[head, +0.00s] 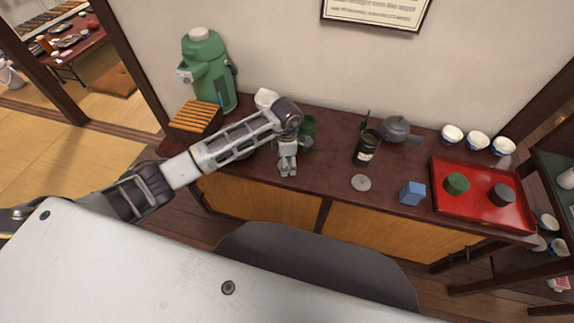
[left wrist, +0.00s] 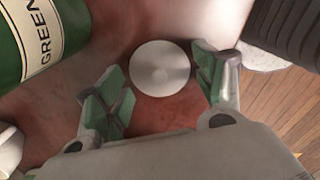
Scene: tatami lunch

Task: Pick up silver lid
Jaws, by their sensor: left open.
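The silver lid (head: 361,182) is a flat grey disc lying on the dark red cabinet top, in front of the black canister. In the left wrist view a round silver lid (left wrist: 160,67) lies flat on the dark red surface, framed between the fingers; it looks like the same one. My left gripper (head: 287,172) points down over the cabinet top, left of the lid in the head view. Its green-padded fingers (left wrist: 160,92) are spread and hold nothing. My right gripper is not in view.
A green canister (head: 309,127) stands close behind my left gripper. The black canister (head: 366,148), grey teapot (head: 395,129), blue box (head: 412,193) and red tray (head: 475,217) are to the right. A green dispenser (head: 209,68) stands at the left. The cabinet's front edge is near.

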